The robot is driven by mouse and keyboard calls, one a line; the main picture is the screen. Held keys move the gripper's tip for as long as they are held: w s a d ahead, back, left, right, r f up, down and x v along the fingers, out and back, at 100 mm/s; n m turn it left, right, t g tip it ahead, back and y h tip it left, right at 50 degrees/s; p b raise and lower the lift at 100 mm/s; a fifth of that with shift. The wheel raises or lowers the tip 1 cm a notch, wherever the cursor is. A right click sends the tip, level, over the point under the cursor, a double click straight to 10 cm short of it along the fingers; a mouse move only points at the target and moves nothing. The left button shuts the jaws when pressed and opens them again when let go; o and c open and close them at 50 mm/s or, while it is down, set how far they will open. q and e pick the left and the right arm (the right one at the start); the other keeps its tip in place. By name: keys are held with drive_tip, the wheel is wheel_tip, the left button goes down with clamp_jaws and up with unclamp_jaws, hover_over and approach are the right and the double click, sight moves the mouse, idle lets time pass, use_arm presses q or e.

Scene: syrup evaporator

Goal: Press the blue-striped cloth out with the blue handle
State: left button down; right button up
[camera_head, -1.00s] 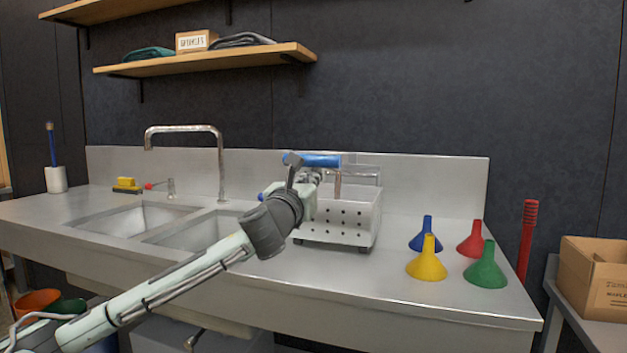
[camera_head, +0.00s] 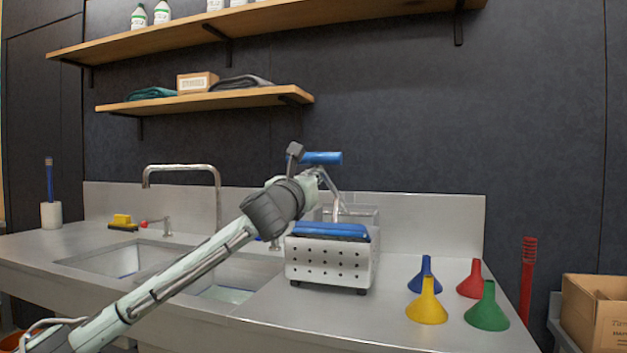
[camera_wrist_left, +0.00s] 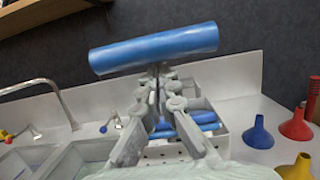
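The blue handle (camera_head: 322,158) is a bar held up above a white perforated box (camera_head: 326,262) on the counter. It shows large across the left wrist view (camera_wrist_left: 155,47). My left gripper (camera_head: 310,176) is at the handle, its fingers close together and reaching up to the bar; it looks shut on it, though the bar hides the fingertips. A flat blue piece (camera_head: 331,231) lies along the top of the box. Blue parts also show behind the fingers in the wrist view (camera_wrist_left: 206,118). I cannot make out a striped cloth. My right gripper is not in view.
Blue, yellow, red and green funnels (camera_head: 486,308) stand on the counter right of the box. Two sink basins (camera_head: 110,262) and a faucet (camera_head: 217,185) are to the left. A wooden shelf (camera_head: 215,102) hangs above. The counter in front of the funnels is clear.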

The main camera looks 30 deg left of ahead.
use_arm(q)
drive_tip(key=w+r, duration=0.1)
drive_tip(key=r, duration=0.1)
drive_tip(key=w+r, duration=0.1)
drive_tip(key=r, duration=0.2)
drive_tip(key=w+a+r, duration=0.1)
drive_tip(key=r, duration=0.2)
drive_tip(key=shift+w, duration=0.3)
drive_tip(key=w+a+r, duration=0.1)
drive_tip(key=w+r, duration=0.4)
drive_tip(key=r, duration=0.1)
drive_tip(key=shift+r, duration=0.3)
drive_tip(key=shift+a, duration=0.1)
